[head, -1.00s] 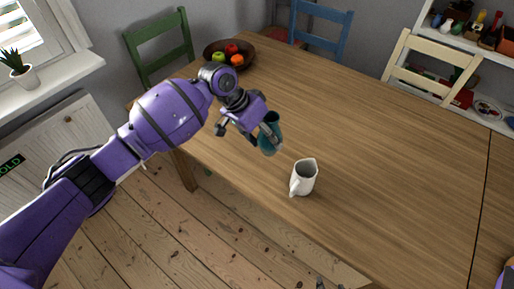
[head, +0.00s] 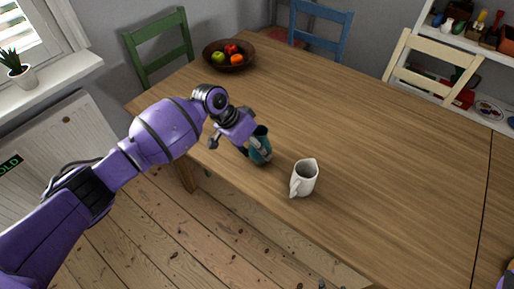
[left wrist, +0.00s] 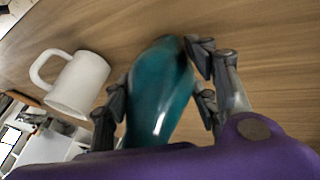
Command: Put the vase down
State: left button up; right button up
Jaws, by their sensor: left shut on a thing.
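The teal vase (head: 261,146) is at the near-left edge of the wooden table (head: 370,140) in the head view. My left gripper (head: 256,150) is shut on it. In the left wrist view the glossy vase (left wrist: 160,92) sits between the two fingers of my left gripper (left wrist: 162,100). The vase looks roughly upright, low over or on the tabletop; I cannot tell whether its base touches. The fingers hide part of its sides. My right gripper is not in view.
A white jug (head: 305,177) with a handle stands close to the right of the vase; it also shows in the left wrist view (left wrist: 78,84). A brown fruit bowl (head: 229,64) is at the far end. The table's middle is clear. Chairs stand around it.

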pick_arm(q)
jog(key=o, duration=1.4)
jog(key=shift+f, duration=0.1)
jog(key=shift+r, duration=0.35)
jog(key=v, duration=1.1)
jog(key=shift+a+r+p, duration=0.2)
jog(key=shift+r+p, duration=0.1)
jog(key=shift+p, duration=0.05)
jog(key=shift+f, duration=0.1)
